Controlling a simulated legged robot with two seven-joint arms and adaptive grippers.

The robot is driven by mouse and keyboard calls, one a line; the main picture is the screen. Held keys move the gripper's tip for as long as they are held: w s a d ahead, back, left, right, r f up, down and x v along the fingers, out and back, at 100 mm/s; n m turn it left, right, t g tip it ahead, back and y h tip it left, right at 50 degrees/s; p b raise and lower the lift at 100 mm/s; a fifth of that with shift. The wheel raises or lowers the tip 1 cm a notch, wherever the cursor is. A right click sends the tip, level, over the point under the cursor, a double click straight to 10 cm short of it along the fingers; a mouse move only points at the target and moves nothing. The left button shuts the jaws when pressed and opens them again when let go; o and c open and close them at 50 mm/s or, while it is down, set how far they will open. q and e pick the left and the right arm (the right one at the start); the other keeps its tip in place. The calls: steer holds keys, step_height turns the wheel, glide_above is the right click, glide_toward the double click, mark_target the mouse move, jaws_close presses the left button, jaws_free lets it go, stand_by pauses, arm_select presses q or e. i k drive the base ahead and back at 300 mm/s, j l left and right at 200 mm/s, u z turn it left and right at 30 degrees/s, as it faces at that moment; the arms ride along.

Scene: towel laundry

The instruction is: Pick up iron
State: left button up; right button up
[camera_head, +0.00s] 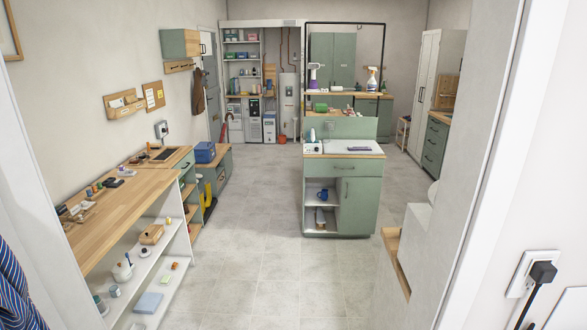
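No iron can be made out for certain. A small white and teal object (312,136) stands at the left end of the green island's white top; it may be an iron, but it is too small to tell. A grey and tan object (320,217) on the island's lowest open shelf is also unclear. A blue mug-like item (323,195) sits on the shelf above it. Neither of my grippers is in view.
The green island (357,197) stands mid-room with free floor (260,240) before it. A long wooden counter (115,215) with open shelves lines the left wall. A door frame (485,165) and plugged-in socket (535,272) are close on the right. Shelves and cabinets stand at the back.

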mark_target(313, 138)
steer(key=i+j+u, duration=0.1)
steer(key=i+u, duration=0.15)
steer(key=i, duration=0.85)
steer(key=i+l+u, duration=0.1)
steer(key=i+u, duration=0.2)
steer(key=i, duration=0.8)
steer(key=i+z, duration=0.3)
steer(key=i+j+z, duration=0.1)
steer(key=i+z, duration=0.15)
steer(key=i, duration=0.3)
steer(key=i+j+z, duration=0.15)
steer(key=i+z, duration=0.15)
steer(key=i+j+z, duration=0.3)
steer(key=i, duration=0.2)
